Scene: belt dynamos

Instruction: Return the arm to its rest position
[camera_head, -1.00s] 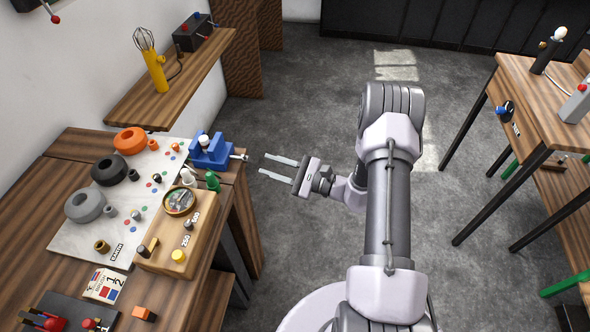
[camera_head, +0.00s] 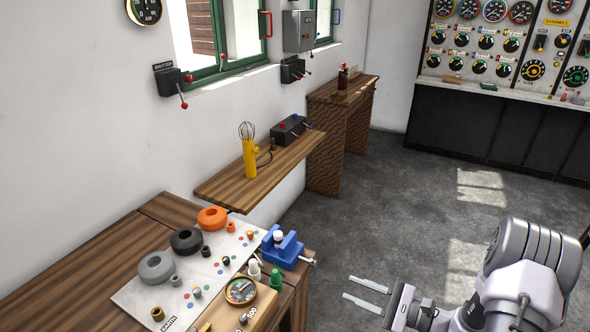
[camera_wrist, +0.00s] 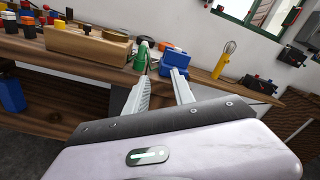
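My gripper (camera_head: 368,294) is at the lower right of the head view, with its two pale fingers apart and nothing between them. It hangs over the floor, to the right of the workbench (camera_head: 100,255), and its fingers point left toward the bench. In the wrist view the two fingers (camera_wrist: 162,82) reach up toward the bench edge, apart and empty. Behind their tips stand a green bottle-like piece (camera_wrist: 141,56) and the blue vise (camera_wrist: 174,60). My arm is folded at the lower right of the head view, partly cut off by the frame.
The blue vise (camera_head: 283,248) sits at the bench's right corner, close to my fingers. A wooden shelf (camera_head: 222,188) bears a yellow whisk-like tool (camera_head: 249,158) and a black switch box (camera_head: 290,130). Open grey floor (camera_head: 400,220) lies between bench and control panel (camera_head: 500,50).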

